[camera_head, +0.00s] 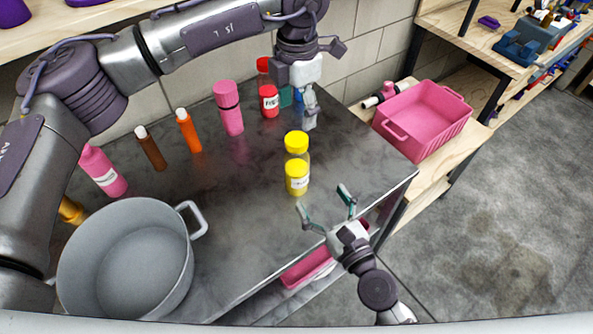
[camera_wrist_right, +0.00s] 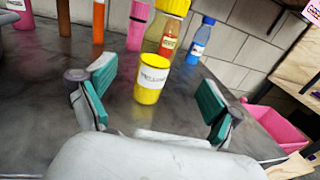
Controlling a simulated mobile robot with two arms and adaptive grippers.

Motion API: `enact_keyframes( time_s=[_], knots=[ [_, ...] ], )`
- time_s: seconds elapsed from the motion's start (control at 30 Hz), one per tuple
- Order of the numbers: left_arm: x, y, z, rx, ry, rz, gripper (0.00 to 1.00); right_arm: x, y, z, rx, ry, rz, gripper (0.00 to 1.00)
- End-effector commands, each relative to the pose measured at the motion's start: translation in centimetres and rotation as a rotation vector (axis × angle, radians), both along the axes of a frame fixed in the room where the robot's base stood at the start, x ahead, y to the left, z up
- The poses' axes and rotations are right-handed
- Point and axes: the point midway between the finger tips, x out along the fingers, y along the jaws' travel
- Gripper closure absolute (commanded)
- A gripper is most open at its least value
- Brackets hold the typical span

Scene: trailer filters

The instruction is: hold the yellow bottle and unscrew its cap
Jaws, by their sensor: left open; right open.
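The yellow bottle (camera_head: 297,179) stands upright on the dark table, with its yellow cap (camera_head: 296,142) on top. In the right wrist view the bottle (camera_wrist_right: 151,82) stands ahead, between the two fingers in the picture, and its cap (camera_wrist_right: 174,7) is cut by the top edge. My right gripper (camera_head: 328,203) is open and empty, in front of the bottle and to its right, apart from it. My left gripper (camera_head: 299,98) is open, behind the bottle and above the back of the table, near the red bottle (camera_head: 269,101). Its fingers are partly hidden.
A large grey pot (camera_head: 125,262) stands at the front left. Pink, orange and brown bottles line the back, and a blue bottle (camera_wrist_right: 201,40) stands near the red one. A pink crate (camera_head: 424,119) is on the right.

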Motion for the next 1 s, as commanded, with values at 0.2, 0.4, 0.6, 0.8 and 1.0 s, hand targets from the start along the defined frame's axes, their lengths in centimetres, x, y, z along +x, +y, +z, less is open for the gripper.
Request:
enact_keyframes(
  time_s=[0.2, 0.4, 0.6, 0.8, 1.0],
  knots=[
    [0.0, -0.1, 0.0, -0.003, 0.002, -0.001, 0.30, 3.9, 2.0, 0.2, 0.004, -0.003, -0.001, 0.09],
    [-0.1, -0.1, 0.0, -0.003, 0.001, -0.002, 0.30, 7.3, 3.7, 0.1, 0.001, -0.003, 0.000, 0.09],
    [-0.1, -0.1, 0.0, -0.004, 0.002, -0.002, 0.30, 9.5, 4.8, 0.1, -0.002, -0.003, 0.001, 0.09],
    [-0.1, -0.1, 0.0, -0.004, 0.002, -0.002, 0.30, 10.3, 5.2, 0.1, -0.001, -0.002, 0.002, 0.09],
    [-0.1, -0.1, 0.0, -0.004, 0.002, -0.002, 0.30, 10.3, 5.2, 0.1, -0.001, -0.002, 0.002, 0.09]
  ],
)
